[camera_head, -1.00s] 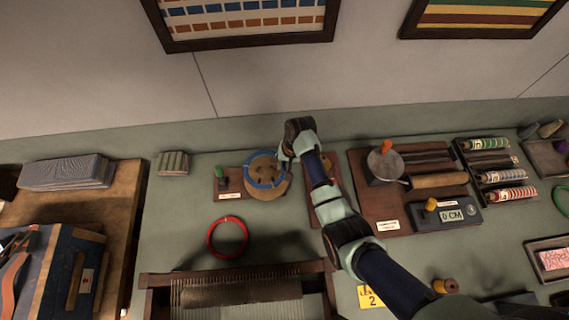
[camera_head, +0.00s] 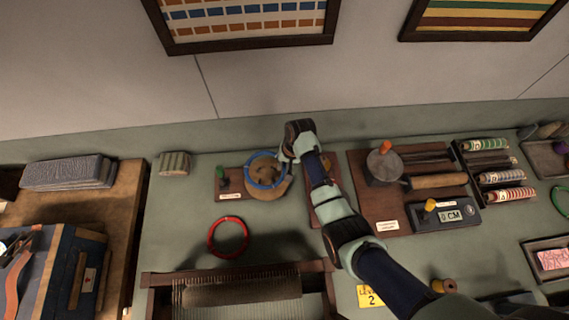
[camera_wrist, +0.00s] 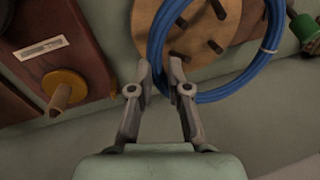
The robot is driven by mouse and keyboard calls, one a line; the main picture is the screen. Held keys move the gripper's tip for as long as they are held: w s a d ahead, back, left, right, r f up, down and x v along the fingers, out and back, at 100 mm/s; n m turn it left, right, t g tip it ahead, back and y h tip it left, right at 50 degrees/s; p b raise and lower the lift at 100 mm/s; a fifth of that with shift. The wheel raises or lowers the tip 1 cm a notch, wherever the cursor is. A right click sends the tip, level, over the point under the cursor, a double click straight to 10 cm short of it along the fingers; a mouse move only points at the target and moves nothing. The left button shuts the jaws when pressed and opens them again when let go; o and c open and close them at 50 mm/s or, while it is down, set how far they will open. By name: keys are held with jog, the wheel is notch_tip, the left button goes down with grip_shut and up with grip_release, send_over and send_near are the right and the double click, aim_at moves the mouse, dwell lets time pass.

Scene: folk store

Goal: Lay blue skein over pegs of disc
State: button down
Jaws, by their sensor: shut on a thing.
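The blue skein (camera_head: 249,178) is a ring at the tan round disc (camera_head: 274,192) near the back of the table. In the wrist view the skein (camera_wrist: 240,83) loops around several dark pegs (camera_wrist: 214,46) standing on the disc (camera_wrist: 196,40). I cannot tell whether it rests on the disc or hangs above it. My gripper (camera_wrist: 161,68) is shut on the skein's near edge, with the strand between its fingertips. In the head view my gripper (camera_head: 285,158) is at the skein's right side, and my wrist hides part of the disc.
A green peg on a brown board (camera_head: 222,178) stands just left of the disc. Another brown board with a yellow-orange spool (camera_wrist: 66,84) lies on the other side. A red ring (camera_head: 228,237) lies in front, before a loom-like frame (camera_head: 240,290). Bare table surrounds the red ring.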

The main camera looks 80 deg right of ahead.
jog(key=shift+f, duration=0.15)
jog(key=shift+f+b, duration=2.05)
jog(key=shift+f, duration=0.75)
jog(key=c, duration=1)
grip_release()
jog(key=shift+c, duration=0.2)
notch_tip(320, 180, up, 12)
jog(key=s, duration=0.2)
jog(key=shift+s+d, duration=0.15)
jog(key=shift+s, duration=0.05)
jog(key=shift+f, duration=0.1)
